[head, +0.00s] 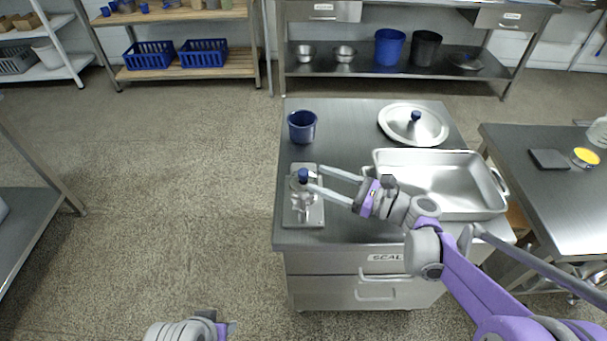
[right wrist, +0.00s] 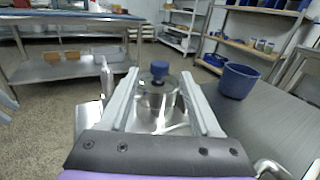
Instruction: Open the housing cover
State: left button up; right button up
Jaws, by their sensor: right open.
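The colloid mill (head: 305,208) is a small steel machine on a base plate at the left front of the steel cabinet top. Its round housing cover with a blue knob (head: 303,175) sits on top, apparently closed. In the right wrist view the blue knob (right wrist: 160,68) and the steel housing (right wrist: 159,101) show between the two fingers. My right gripper (head: 316,178) is open, its fingertips close to the right side of the knob; contact cannot be told. My left arm shows only at the bottom edge of the head view, and its jaws are not visible.
A blue cup (head: 302,127) stands behind the mill. A steel tray (head: 430,182) lies to the right, under my right arm, with a round lid (head: 413,124) behind it. A side table (head: 560,200) stands at the right. The floor left of the cabinet is clear.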

aim_at(309, 175)
jog(key=b+x, duration=0.1)
jog(key=x, duration=0.4)
jog(key=shift+w+a, duration=0.1)
jog(key=shift+a, duration=0.2)
grip_shut()
dwell(1.1)
